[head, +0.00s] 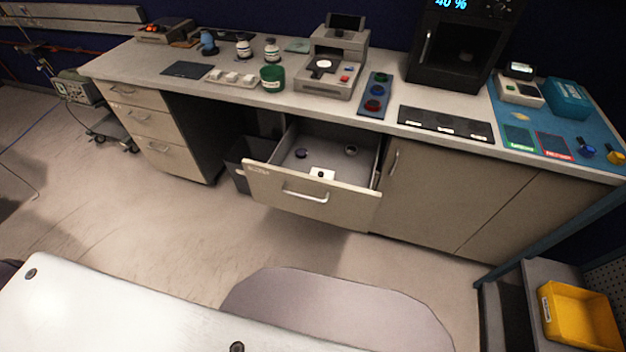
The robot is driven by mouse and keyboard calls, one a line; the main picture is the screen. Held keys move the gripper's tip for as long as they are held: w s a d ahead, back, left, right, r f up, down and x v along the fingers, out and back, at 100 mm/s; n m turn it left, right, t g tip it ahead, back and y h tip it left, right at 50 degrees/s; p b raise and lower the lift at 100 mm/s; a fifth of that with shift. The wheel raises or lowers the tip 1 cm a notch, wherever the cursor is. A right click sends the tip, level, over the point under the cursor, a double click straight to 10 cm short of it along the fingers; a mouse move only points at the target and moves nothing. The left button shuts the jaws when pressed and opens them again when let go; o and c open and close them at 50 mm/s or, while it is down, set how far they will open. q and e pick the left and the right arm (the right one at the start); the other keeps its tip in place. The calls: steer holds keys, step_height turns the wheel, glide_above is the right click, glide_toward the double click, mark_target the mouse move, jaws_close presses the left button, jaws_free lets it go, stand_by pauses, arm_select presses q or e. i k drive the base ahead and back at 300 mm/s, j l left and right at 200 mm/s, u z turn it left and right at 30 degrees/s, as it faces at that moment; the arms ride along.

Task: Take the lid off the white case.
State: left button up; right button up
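No thing in view is clearly the white case. A small white boxy item (321,175) with a dark spot on it lies in the open drawer (312,195), close to the drawer front. It is too small to tell whether it is the case or has a lid. Neither of my grippers is in view.
The drawer juts out from under the long counter (225,68). It also holds two small round items. A dark machine (462,45), a grey device (333,65) and a green cup (272,78) stand on the counter. A yellow bin (578,316) is at right.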

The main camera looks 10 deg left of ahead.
mark_target(321, 176)
steer(key=i+u, duration=0.35)
steer(key=i+j+z, duration=0.25)
steer(key=j, duration=0.15)
steer(key=i+j+z, duration=0.1)
steer(key=j+z, duration=0.15)
steer(key=k+j+z, duration=0.15)
steer(key=k+z, duration=0.4)
steer(key=k+j, duration=0.05)
steer(key=k, duration=0.05)
